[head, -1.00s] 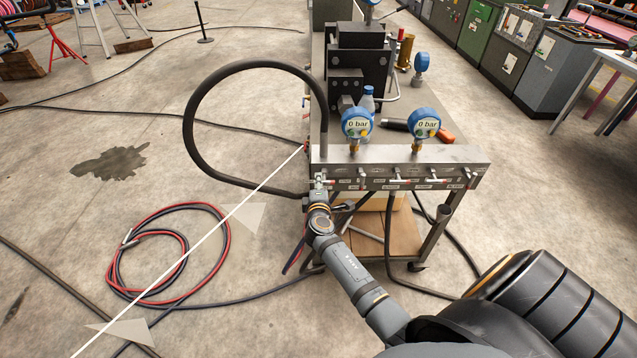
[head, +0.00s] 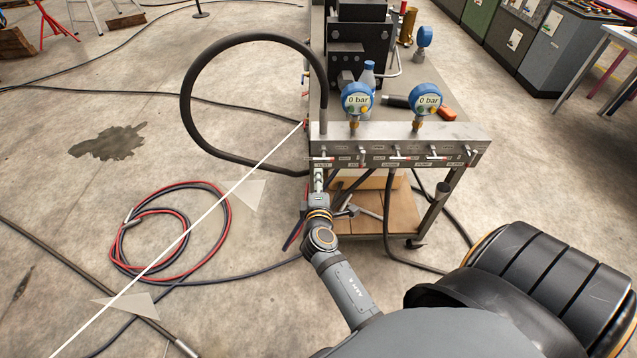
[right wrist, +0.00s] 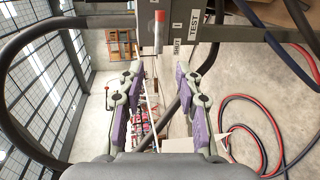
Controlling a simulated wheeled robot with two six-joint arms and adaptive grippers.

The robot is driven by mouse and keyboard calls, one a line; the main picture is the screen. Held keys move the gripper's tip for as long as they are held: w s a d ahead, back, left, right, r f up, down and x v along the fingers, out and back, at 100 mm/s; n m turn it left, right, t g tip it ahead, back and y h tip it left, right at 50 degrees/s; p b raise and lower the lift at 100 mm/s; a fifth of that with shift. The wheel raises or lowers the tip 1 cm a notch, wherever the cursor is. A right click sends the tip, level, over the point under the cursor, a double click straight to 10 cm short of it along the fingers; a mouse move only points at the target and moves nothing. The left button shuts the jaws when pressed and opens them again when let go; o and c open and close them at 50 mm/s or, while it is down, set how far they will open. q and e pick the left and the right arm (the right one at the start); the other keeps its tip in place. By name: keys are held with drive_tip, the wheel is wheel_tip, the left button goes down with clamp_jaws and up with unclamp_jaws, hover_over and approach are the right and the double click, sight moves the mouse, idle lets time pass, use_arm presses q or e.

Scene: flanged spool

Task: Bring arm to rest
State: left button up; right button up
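My right gripper (head: 318,174) is just in front of the left end of the valve manifold (head: 400,140), beside the leftmost lever. In the right wrist view my right gripper (right wrist: 160,70) has its two fingers apart with nothing held between them. A red-tipped valve lever (right wrist: 159,30) lies ahead of the fingertips, apart from them, near labels reading TEST and SHUT. My left gripper is not in view.
Two blue gauges reading 0 bar (head: 357,99) stand on the manifold. A thick black hose (head: 186,110) loops out left of the bench. Coiled red and black hoses (head: 222,215) lie on the floor. Open floor lies to the left.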

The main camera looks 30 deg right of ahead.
drive_tip(key=shift+s+a, duration=0.15)
drive_tip(key=shift+s, duration=0.15)
drive_tip(key=s+a+f+m+g+y, duration=0.15)
drive_tip(key=s+f, duration=0.25)
drive_tip(key=f, duration=0.6)
drive_tip(key=s+a+f+m+g+y, duration=0.15)
drive_tip(key=s+f, duration=0.25)
drive_tip(key=f, duration=0.7)
drive_tip(key=s+a+f+g+y, duration=0.2)
drive_tip(key=s+f+g+y, duration=0.15)
drive_tip(key=f, duration=0.65)
drive_tip(key=s+d+f+m+g, duration=0.1)
drive_tip(key=s+f+m+g, duration=0.1)
drive_tip(key=s+f, duration=0.3)
drive_tip(key=s+d+f+m+g, duration=0.1)
drive_tip(key=s+f+m, duration=0.2)
drive_tip(key=s, duration=1.1)
drive_tip(key=s+d+f+m+g+y, duration=0.1)
drive_tip(key=s+d+f+m+g, duration=0.1)
drive_tip(key=s+f, duration=0.6)
drive_tip(key=shift+s+m+g, duration=0.35)
drive_tip(key=shift+s+m, duration=0.45)
drive_tip(key=shift+s, duration=0.1)
